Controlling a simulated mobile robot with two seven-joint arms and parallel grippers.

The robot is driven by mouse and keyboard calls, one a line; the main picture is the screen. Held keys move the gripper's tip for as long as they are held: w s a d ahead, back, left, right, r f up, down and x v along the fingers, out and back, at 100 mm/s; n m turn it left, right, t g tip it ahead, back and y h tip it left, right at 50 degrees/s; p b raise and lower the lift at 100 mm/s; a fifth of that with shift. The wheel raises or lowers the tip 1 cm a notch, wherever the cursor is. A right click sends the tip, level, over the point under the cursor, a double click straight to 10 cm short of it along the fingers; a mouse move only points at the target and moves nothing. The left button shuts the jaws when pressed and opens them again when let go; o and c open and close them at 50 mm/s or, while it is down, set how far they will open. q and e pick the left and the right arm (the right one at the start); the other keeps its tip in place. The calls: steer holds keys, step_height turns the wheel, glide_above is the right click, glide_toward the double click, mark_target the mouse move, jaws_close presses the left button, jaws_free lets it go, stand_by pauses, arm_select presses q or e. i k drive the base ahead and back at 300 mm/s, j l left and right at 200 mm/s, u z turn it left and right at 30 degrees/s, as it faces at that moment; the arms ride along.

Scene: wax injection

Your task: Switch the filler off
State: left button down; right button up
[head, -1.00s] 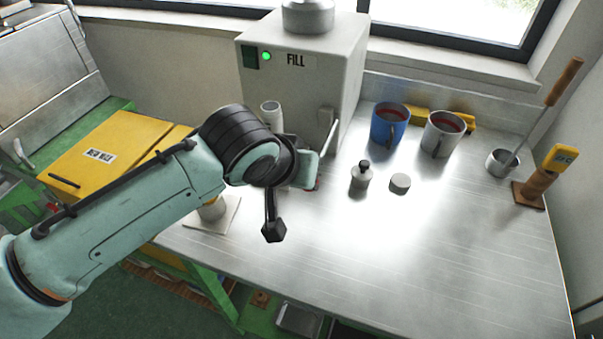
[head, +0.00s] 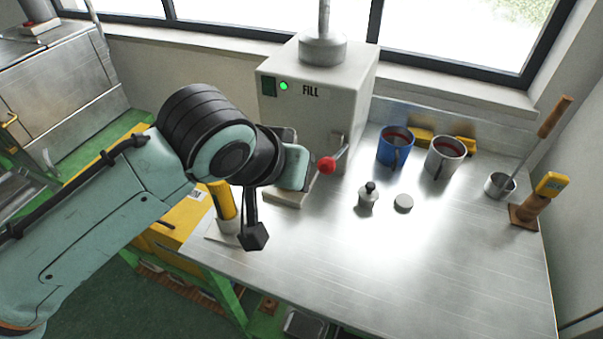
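The filler (head: 335,105) is a pale box marked FILL at the back of the steel bench. My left arm reaches in front of the filler's lower left. Its gripper (head: 291,168) is just left of the red knob, with a small apparent gap. The fingers are not clear, and the wrist hides the filler's lower front. My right gripper is not in view.
A blue mug (head: 395,148) and a grey mug (head: 445,157) stand right of the filler. A small knobbed pot (head: 368,197) and a round disc (head: 403,203) lie in front. A ladle cup (head: 500,186) is far right. The front right bench is clear.

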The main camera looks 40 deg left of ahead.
mark_target(269, 89)
steer(key=k, duration=1)
